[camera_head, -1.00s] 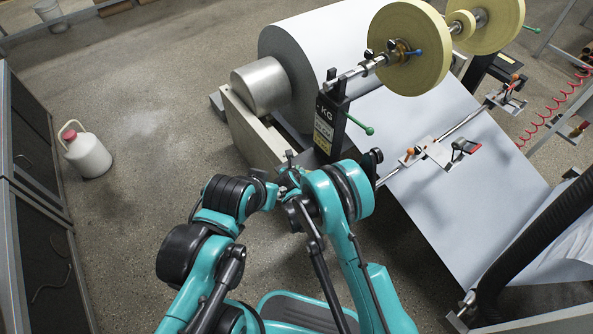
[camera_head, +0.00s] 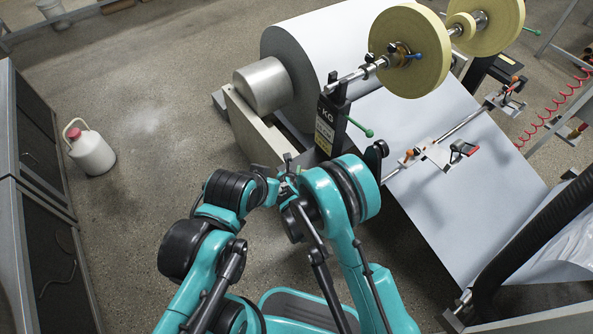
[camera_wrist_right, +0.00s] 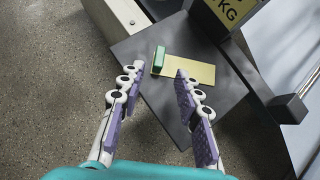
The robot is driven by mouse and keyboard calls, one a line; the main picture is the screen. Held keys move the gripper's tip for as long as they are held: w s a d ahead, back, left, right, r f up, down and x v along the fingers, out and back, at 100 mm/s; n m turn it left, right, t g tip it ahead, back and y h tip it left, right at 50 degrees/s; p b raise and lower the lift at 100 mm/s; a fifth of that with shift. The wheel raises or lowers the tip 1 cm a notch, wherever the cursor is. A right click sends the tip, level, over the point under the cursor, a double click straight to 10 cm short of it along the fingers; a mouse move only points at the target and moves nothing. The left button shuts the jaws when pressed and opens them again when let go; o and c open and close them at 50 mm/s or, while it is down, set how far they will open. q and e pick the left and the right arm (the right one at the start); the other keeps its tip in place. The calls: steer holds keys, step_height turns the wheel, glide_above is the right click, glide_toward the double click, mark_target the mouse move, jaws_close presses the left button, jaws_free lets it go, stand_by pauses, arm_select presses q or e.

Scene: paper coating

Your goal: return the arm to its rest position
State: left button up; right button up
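My right arm (camera_head: 345,195) is folded in front of the paper machine in the head view. My right gripper (camera_head: 286,184) is small there and partly covered by arm links. In the right wrist view my right gripper (camera_wrist_right: 157,80) is open, with nothing between its purple-padded fingers. Beyond its fingertips, a dark plate (camera_wrist_right: 215,110) carries a green block (camera_wrist_right: 158,60) and a yellow strip (camera_wrist_right: 190,70). My left arm (camera_head: 205,265) is bent at the lower left of the head view. I cannot make out its gripper.
The large paper roll (camera_head: 345,50) and its black stand (camera_head: 328,125) are close beyond my arms. A paper sheet (camera_head: 440,190) slopes down at the right. A white jug (camera_head: 92,153) and dark cabinets (camera_head: 40,150) are at the left. The floor (camera_head: 140,190) between is clear.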

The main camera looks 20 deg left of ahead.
stand_by(0.5)
steer(key=s+d+r+m+g, duration=0.1)
steer(key=s+d+r+m, duration=0.1)
steer(key=d+r+m, duration=1.6)
steer(key=s+d+r+m, duration=0.4)
steer(key=s+d+m, duration=0.5)
steer(key=s+d+r+m+h, duration=0.1)
steer(key=s+d+r+m, duration=0.3)
steer(key=s+d+m, duration=0.5)
steer(key=shift+s+d+m+g, duration=0.15)
steer(key=shift+s+m+g, duration=0.3)
steer(key=shift+m, duration=0.25)
